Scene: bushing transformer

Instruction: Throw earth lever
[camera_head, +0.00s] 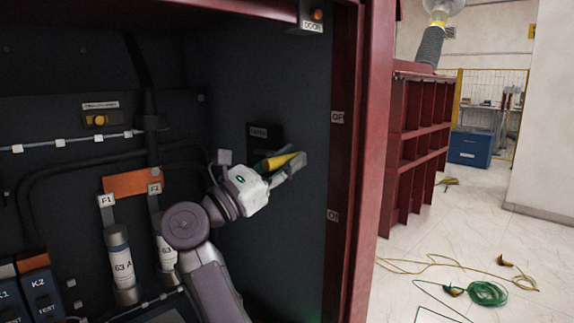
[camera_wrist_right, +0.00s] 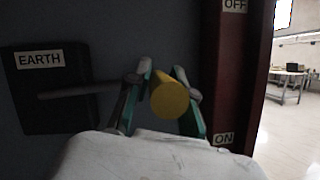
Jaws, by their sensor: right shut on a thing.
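The earth lever has a yellow handle (camera_head: 278,162) on a dark rod (camera_wrist_right: 82,90) that comes out of a black box (camera_head: 262,134). The box also shows in the right wrist view (camera_wrist_right: 45,108) with an "EARTH" label. My right gripper (camera_head: 285,166) is shut on the yellow handle. In the right wrist view the handle's round end (camera_wrist_right: 170,99) sits between its two fingers. The rod points roughly sideways to the right, and the handle is between the heights of the OFF label (camera_wrist_right: 234,5) and the ON label (camera_wrist_right: 223,139). My left gripper is out of view.
A red cabinet post (camera_head: 352,170) stands close to the right of my right gripper. Inside the cabinet are grey cylinders (camera_head: 122,265), cables and blue switches (camera_head: 42,291). Outside, the pale floor has a green cable coil (camera_head: 488,293) and a loose yellow cable (camera_head: 430,262).

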